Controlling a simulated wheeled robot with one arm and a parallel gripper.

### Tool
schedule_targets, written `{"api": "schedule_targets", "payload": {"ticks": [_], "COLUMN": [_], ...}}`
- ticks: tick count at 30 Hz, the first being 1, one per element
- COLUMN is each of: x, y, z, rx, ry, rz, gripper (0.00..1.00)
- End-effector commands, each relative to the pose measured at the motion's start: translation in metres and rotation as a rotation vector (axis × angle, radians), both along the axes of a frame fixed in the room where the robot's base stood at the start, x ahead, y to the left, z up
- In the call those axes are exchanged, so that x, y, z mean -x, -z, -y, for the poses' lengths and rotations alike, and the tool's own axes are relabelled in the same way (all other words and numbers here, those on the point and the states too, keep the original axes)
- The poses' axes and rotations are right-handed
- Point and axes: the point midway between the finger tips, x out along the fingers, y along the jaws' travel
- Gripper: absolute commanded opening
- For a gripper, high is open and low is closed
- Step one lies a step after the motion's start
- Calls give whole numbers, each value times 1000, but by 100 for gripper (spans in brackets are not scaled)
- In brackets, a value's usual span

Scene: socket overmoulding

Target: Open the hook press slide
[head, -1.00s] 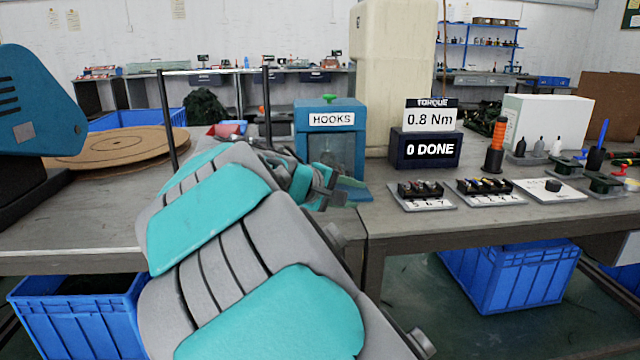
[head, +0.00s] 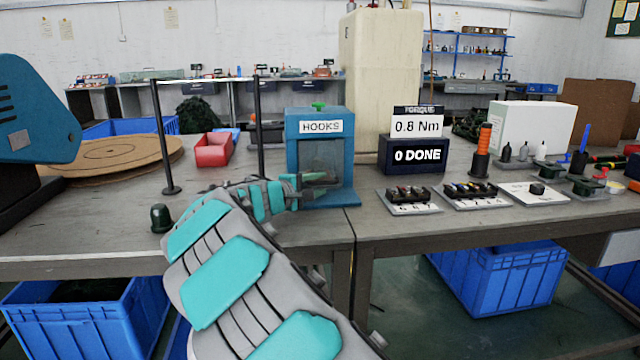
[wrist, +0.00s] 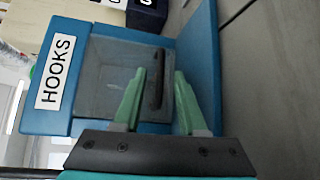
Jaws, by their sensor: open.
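The hook press is a blue box (head: 347,150) with a HOOKS label and a green knob on top, standing on the bench in the middle of the head view. In the wrist view its blue frame (wrist: 48,122) appears turned sideways. A grey, see-through slide panel (wrist: 108,75) covers its front, with a dark bar handle (wrist: 158,82) on it. The panel looks closed over the opening. My gripper (wrist: 163,72) is open, its green fingers on either side of the handle; I cannot tell whether they touch it. In the head view my gripper (head: 325,184) is at the press's lower front.
A thin black frame post (head: 259,125) stands just left of the press. A red bin (head: 213,150) and a dark green dome (head: 161,217) are farther left. The torque display (head: 414,155) and small part trays (head: 410,208) are to the right.

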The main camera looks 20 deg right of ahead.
Motion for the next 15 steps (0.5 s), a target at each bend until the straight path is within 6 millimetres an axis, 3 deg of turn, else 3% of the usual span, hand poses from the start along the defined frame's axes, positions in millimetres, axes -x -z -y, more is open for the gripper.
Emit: {"api": "schedule_targets", "payload": {"ticks": [12,15], "x": [-4,-4], "y": [2,2], "z": [9,9], "rx": [-1,-1], "ry": [1,1], "rz": [0,-1], "gripper": [41,30]}}
